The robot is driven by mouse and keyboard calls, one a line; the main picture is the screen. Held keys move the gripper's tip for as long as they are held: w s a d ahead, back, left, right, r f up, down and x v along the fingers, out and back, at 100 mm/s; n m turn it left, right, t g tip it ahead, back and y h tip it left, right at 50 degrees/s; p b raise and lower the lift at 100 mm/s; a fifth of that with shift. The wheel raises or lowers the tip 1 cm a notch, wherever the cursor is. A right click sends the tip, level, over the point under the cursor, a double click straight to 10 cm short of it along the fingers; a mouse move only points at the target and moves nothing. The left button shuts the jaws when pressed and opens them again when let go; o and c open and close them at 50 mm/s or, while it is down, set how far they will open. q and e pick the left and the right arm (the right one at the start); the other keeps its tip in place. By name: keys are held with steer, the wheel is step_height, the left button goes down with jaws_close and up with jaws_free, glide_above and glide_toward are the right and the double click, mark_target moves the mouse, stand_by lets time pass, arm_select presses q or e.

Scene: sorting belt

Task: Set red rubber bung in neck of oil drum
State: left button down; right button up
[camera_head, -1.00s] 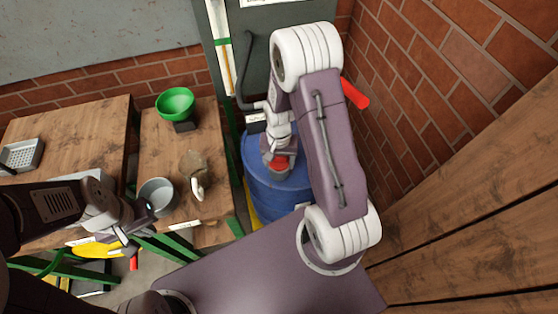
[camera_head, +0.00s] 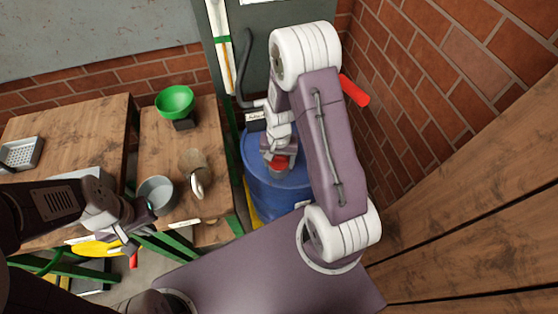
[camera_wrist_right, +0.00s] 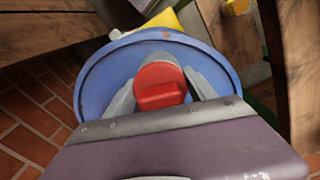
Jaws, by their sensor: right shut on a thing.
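The red rubber bung (camera_head: 278,163) is between the fingers of my right gripper (camera_wrist_right: 161,88), which is shut on it. It also shows in the right wrist view (camera_wrist_right: 160,84), above the top of the blue oil drum (camera_wrist_right: 105,75). The drum (camera_head: 262,190) stands upright by the brick wall in the head view. A grey round part that looks like the neck (camera_wrist_right: 157,58) shows just behind the bung, partly hidden by it. I cannot tell whether the bung touches the neck. My left gripper (camera_head: 142,222) is empty beside the small table, fingers apart.
A small wooden table (camera_head: 215,228) left of the drum holds a green bowl (camera_head: 175,100), a grey pot (camera_head: 156,193) and a brownish vessel (camera_head: 193,163). Another wooden table (camera_head: 70,130) stands further left with a grated tray (camera_head: 22,154). The brick wall (camera_head: 420,100) is close on the right.

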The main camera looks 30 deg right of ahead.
steer(key=shift+f+b, duration=0.3)
steer(key=shift+f, duration=0.15)
steer(key=o, duration=1.2)
step_height(320, 180, up, 9)
steer(key=shift+r+p, duration=0.1)
steer(key=shift+p, duration=0.7)
